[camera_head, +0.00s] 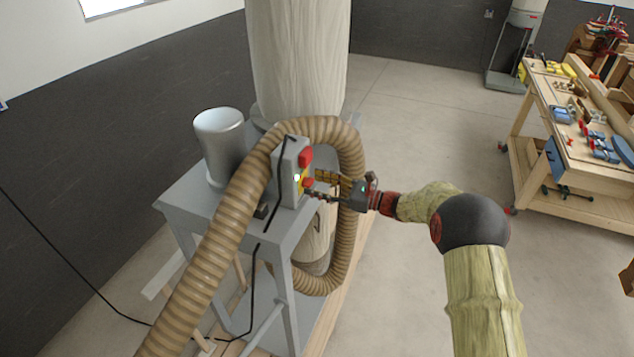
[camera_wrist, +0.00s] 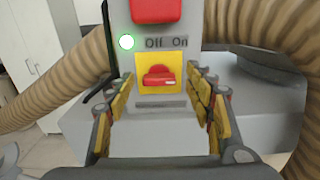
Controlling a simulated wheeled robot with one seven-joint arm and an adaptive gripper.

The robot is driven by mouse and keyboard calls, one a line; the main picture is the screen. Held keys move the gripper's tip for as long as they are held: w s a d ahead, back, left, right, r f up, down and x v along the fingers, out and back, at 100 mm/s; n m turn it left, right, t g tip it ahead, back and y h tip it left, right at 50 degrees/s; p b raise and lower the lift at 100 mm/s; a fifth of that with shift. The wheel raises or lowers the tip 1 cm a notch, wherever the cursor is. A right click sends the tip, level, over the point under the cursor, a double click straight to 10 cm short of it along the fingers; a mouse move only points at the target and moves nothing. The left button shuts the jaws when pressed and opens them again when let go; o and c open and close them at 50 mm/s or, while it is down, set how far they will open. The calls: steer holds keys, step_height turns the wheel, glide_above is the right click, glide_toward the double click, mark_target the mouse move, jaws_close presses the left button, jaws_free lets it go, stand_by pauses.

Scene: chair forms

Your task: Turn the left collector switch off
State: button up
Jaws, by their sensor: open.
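The collector switch (camera_wrist: 159,77) is a red rotary knob on a yellow square plate, on the front of a grey control box (camera_head: 288,172). In the wrist view the knob lies roughly level, with a pale mark near its right end. The words "Off" and "On" are printed above it, and a green lamp (camera_wrist: 126,42) glows at the upper left. My gripper (camera_head: 317,186) is open and empty, facing the box at close range. In the wrist view its fingers stand on either side of the knob. I cannot tell whether they touch the plate.
A red button (camera_wrist: 156,10) sits above the knob. A ribbed brown hose (camera_head: 220,235) loops around the box and close to my gripper. The grey collector stand (camera_head: 190,205) carries a metal cylinder (camera_head: 219,140). A wooden workbench (camera_head: 575,165) with tools stands right, with clear floor between.

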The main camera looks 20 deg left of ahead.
steer(key=shift+a, duration=0.15)
steer(key=shift+c, duration=0.8)
steer(key=c, duration=1)
